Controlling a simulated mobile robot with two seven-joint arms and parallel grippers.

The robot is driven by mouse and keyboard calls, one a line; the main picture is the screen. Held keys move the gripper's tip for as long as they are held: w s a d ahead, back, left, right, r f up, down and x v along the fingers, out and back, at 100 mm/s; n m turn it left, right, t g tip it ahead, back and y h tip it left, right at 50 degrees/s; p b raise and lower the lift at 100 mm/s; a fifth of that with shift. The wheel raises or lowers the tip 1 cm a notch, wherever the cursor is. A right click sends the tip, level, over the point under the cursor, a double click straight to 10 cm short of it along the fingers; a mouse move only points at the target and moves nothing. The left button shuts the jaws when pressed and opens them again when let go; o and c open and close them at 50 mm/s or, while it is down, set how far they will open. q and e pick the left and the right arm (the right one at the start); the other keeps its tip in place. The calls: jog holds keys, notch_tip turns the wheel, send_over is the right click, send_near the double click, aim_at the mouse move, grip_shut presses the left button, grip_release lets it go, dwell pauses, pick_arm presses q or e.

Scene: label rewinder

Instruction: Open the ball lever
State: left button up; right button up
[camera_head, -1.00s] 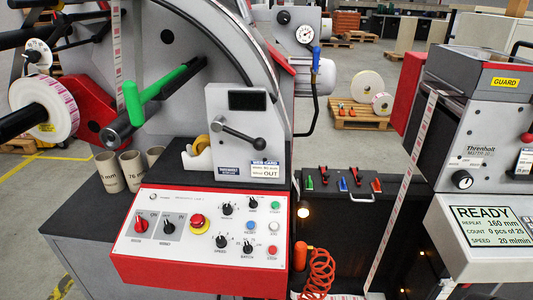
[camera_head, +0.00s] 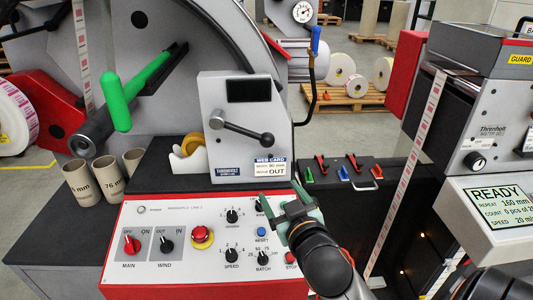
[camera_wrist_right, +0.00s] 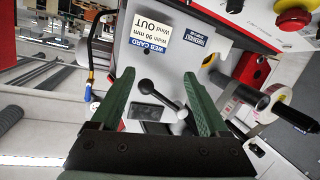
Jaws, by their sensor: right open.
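The ball lever is a dark arm with a black ball end (camera_head: 267,139), mounted on a silver hub on the grey upright panel (camera_head: 205,105). It slants down to the right from its hub. My right gripper (camera_head: 282,198) is open and empty, below and right of the ball, over the top edge of the control panel. In the right wrist view the lever (camera_wrist_right: 162,97) shows between the two green fingers (camera_wrist_right: 158,76), beyond them and apart from them. My left gripper is not in view.
The white control panel (camera_head: 185,218) with knobs and red buttons lies below the lever. A green handle (camera_head: 118,105) and a tape roll (camera_head: 193,145) are to the left. A black bench (camera_head: 335,200) with small coloured clips stands to the right, beside the hanging label web (camera_head: 408,172).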

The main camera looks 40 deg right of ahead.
jog(key=t+h, duration=0.1)
jog(key=t, duration=0.1)
send_near(269, 143)
jog(key=b+x, duration=0.1)
jog(key=x, duration=1)
jog(key=shift+f, duration=0.15)
jog(key=shift+w+d, duration=0.15)
jog(key=shift+w, duration=0.45)
jog(key=c, duration=1.2)
grip_shut()
jog(key=shift+m, duration=0.3)
